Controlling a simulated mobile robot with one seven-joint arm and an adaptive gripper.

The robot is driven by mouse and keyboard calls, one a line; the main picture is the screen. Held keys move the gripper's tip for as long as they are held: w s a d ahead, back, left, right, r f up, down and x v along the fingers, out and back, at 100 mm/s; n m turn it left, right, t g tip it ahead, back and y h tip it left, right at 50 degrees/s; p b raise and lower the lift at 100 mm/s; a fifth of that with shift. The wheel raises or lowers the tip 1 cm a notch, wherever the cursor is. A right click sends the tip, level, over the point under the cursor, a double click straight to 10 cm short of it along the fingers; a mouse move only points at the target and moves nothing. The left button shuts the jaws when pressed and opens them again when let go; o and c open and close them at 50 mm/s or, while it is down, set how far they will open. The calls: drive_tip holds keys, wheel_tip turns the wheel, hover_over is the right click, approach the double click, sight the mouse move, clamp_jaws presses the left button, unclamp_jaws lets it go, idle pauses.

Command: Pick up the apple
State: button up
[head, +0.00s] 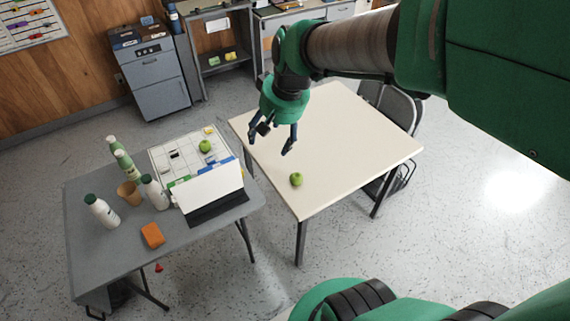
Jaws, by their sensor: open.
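A green apple (297,180) sits on the cream table (350,140), near its front left edge. A second green apple (205,146) sits on the grey table to the left, on or beside a white gridded sheet (170,155). My gripper (270,147) is open and empty, pointing down over the left edge of the cream table. In the head view its fingertips appear above and left of the apple on the cream table, apart from it. The gripper's exact height cannot be told.
The grey table (215,225) holds several bottles, a brown cup (130,193), an orange block (152,235) and a white panel (212,190) on a dark base. A chair (395,105) stands behind the cream table. The rest of the cream tabletop is clear.

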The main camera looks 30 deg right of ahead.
drive_tip(key=w+d+f+m+g, duration=0.1)
drive_tip(key=w+d+f, duration=0.35)
drive_tip(key=f, duration=0.25)
drive_tip(key=w+d+f+m, duration=0.2)
drive_tip(key=w+d+f, duration=0.2)
drive_tip(key=d+f, duration=0.25)
drive_tip(key=m+y, duration=0.1)
drive_tip(key=m, duration=0.2)
approach(298, 175)
wheel_tip(298, 175, up, 2)
drive_tip(key=d, duration=0.1)
drive_tip(key=shift+r+g+b, duration=0.2)
drive_tip(key=shift+g+b, duration=0.2)
drive_tip(key=shift+b, duration=0.05)
drive_tip(key=shift+f, duration=0.1)
drive_tip(key=shift+a+b+x, duration=0.2)
drive_tip(key=shift+b+x, duration=0.6)
drive_tip(key=shift+x, duration=3.4)
drive_tip(key=shift+b+x, duration=0.7)
drive_tip(key=shift+x, duration=1.85)
drive_tip(key=shift+w+a, duration=0.1)
drive_tip(key=shift+a, duration=0.05)
